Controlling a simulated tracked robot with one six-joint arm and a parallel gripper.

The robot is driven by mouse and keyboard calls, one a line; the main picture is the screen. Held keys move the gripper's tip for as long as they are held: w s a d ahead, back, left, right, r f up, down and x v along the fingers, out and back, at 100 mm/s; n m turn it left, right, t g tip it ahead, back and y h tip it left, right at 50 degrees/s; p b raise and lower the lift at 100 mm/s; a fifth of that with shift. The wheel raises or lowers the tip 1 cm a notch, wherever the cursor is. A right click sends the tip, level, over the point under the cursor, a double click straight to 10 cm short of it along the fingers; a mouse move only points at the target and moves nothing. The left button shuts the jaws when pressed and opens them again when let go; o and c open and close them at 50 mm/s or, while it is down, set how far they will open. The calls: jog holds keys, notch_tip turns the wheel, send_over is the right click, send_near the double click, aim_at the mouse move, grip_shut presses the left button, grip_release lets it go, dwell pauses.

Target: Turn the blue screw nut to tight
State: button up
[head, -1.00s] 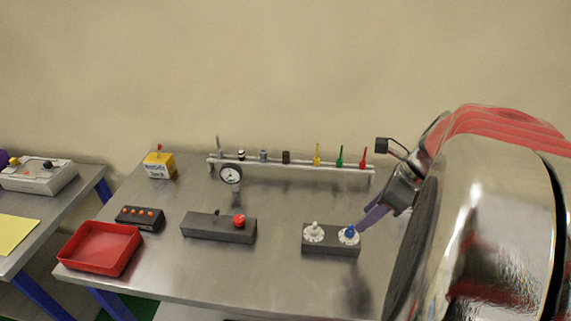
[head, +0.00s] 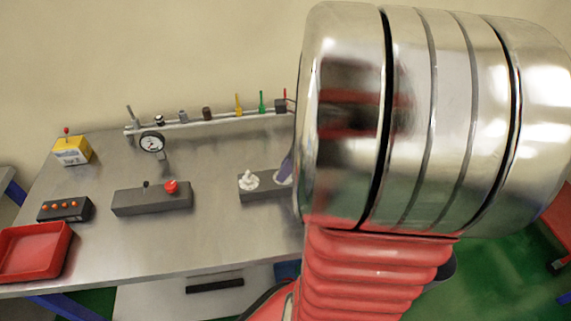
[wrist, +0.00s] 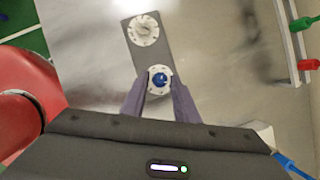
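The blue screw nut (wrist: 159,79) sits on a round white dial at the near end of a dark grey block (wrist: 147,52) in the wrist view. My gripper (wrist: 159,88) is open, with its two purple fingers on either side of this dial. I see a gap between the fingers and the blue nut, and cannot tell if they touch the dial's rim. In the head view, a purple finger (head: 286,170) reaches down to the right end of the block. My arm hides most of the gripper there, and the blue nut is not visible.
A white nut on its dial (head: 249,181) stands beside, on the same block. A rail (head: 205,122) with coloured pegs and a gauge (head: 152,142) runs behind. A block with a red knob (head: 171,187) and a red tray (head: 35,250) are further left. Bare table lies between.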

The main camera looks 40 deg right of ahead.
grip_shut()
jog(key=shift+n, duration=0.4)
jog(key=n, duration=0.2)
jog(key=n+g+y, duration=0.1)
jog(key=n, duration=0.1)
jog(key=shift+w+d+y, duration=0.15)
jog(key=shift+y, duration=0.15)
jog(key=n+g, duration=0.1)
jog(key=n, duration=0.1)
jog(key=n+g, duration=0.1)
jog(key=n, duration=0.1)
jog(key=shift+w+n+y, duration=0.2)
jog(key=shift+n+y, duration=0.1)
jog(key=shift+n, duration=0.1)
jog(key=n+g, duration=0.1)
jog(key=n, duration=0.1)
jog(key=n+g, duration=0.1)
jog(key=n, duration=0.2)
jog(key=shift+w, duration=0.2)
jog(key=n+g, duration=0.1)
jog(key=n, duration=0.1)
jog(key=n+g, duration=0.1)
jog(key=n, duration=0.2)
jog(key=shift+w+h, duration=0.15)
jog(key=shift+h, duration=0.25)
jog(key=shift+n, duration=0.4)
